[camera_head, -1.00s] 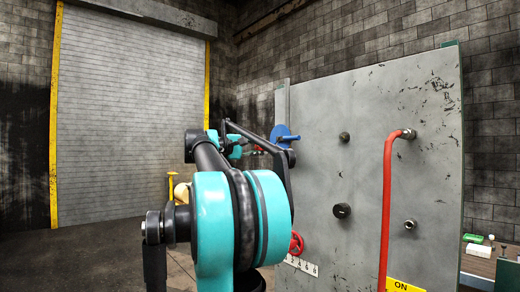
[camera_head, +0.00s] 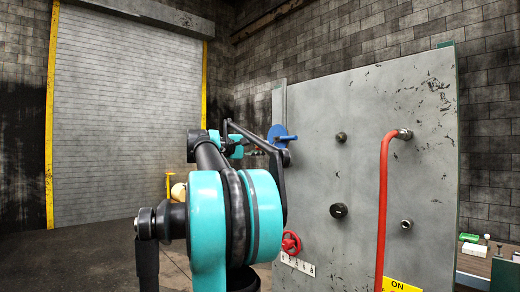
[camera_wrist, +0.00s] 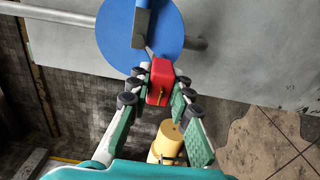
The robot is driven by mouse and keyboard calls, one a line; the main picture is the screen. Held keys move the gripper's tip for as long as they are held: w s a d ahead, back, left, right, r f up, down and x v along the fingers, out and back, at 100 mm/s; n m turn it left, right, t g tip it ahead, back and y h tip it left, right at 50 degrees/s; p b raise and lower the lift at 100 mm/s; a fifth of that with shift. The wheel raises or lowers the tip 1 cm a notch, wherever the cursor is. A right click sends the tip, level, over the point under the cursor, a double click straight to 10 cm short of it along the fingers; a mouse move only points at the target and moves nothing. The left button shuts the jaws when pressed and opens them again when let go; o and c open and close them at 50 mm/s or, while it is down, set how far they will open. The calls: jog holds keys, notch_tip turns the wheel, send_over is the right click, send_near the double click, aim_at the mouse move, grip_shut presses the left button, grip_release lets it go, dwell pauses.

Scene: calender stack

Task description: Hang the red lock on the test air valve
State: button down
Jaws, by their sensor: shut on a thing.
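The red lock (camera_wrist: 160,80) is held between the fingertips of my gripper (camera_wrist: 157,88) in the wrist view. A blue disc (camera_wrist: 170,40) with a grey handle (camera_wrist: 140,22) lies just beyond the lock; I take it to be the test air valve. The thin shackle of the lock reaches up by the lower end of the handle; I cannot tell whether it is around it or only beside it. In the head view the blue disc (camera_head: 277,135) sits at the left edge of the grey panel. My arm largely hides the gripper and lock there.
The grey panel (camera_head: 365,110) carries several knobs, a red hose (camera_head: 384,215) and a red handwheel (camera_head: 291,243) low at the left. A yellow object (camera_wrist: 167,140) stands below the gripper. A side table (camera_head: 475,262) with small items is at the right. The floor at left is open.

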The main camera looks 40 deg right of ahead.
jog(key=shift+d, duration=0.6)
jog(key=c, duration=1.3)
grip_release()
jog(key=shift+o, duration=0.5)
jog(key=o, duration=0.3)
jog(key=shift+a, duration=0.1)
jog(key=shift+s+a, duration=0.15)
jog(key=shift+a, duration=1.55)
jog(key=shift+s+a, duration=0.1)
jog(key=shift+a, duration=1.6)
